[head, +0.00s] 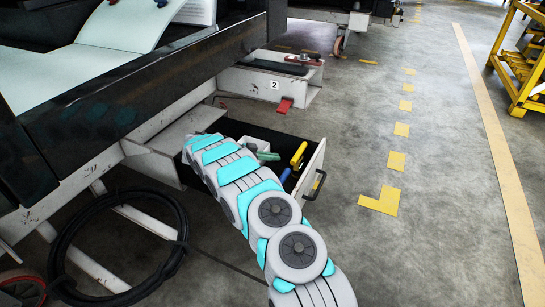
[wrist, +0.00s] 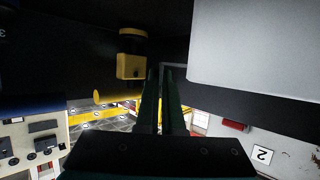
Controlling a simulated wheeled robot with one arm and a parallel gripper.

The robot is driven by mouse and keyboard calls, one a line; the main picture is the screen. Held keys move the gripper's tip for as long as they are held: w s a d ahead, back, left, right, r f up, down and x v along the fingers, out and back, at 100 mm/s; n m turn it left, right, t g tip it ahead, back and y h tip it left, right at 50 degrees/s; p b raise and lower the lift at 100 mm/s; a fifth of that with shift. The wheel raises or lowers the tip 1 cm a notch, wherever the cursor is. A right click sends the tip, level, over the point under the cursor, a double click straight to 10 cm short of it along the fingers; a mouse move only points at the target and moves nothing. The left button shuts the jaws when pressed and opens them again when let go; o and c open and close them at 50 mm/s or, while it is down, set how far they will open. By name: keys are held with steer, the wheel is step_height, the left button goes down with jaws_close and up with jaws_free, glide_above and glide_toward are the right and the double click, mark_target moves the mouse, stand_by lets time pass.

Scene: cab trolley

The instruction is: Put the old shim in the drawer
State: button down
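The drawer (head: 313,172) stands pulled out under the dark frame, with a dark handle on its front. My arm reaches over and into the drawer area in the head view, and its end hides my gripper there. In the wrist view the two dark fingers of my gripper (wrist: 160,92) are close together with a narrow gap. I cannot tell whether anything thin is between them. I cannot make out the old shim in either view.
In the drawer lie a yellow-handled tool (head: 298,155), a blue item (head: 285,175) and a green item (head: 267,156). A red pedal-like piece (head: 285,105) sits by the label 2. A black hose coil (head: 120,245) hangs at left.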

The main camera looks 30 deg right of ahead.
steer(key=shift+f, duration=0.45)
steer(key=c, duration=1.1)
jaws_free()
steer(key=shift+o, duration=0.2)
steer(key=shift+a+r, duration=0.1)
steer(key=shift+r, duration=0.7)
steer(key=v, duration=0.7)
steer(key=shift+p, duration=0.4)
steer(key=shift+a+f, duration=0.1)
steer(key=shift+a, duration=0.05)
